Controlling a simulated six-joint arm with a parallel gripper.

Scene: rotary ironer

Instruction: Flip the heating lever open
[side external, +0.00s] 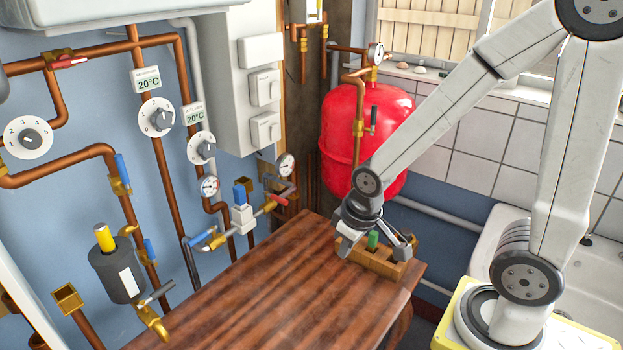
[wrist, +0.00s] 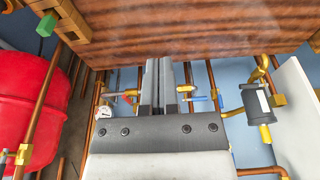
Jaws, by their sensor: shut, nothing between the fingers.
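My gripper (wrist: 164,62) shows in the wrist view with its two grey fingers side by side, shut and empty. In the side view my gripper (side external: 352,232) is over the far right end of the wooden table, by a wooden block. Several levers sit on the wall pipes, and I cannot tell which is the heating lever. They include a red handle (side external: 68,62) at upper left, blue handles (side external: 122,168) on the left pipes, and a blue lever (side external: 217,242) near the table. My gripper appears apart from these levers.
A red tank (side external: 350,125) is behind. Dials, gauges and a black cylinder (side external: 118,272) line the left wall.

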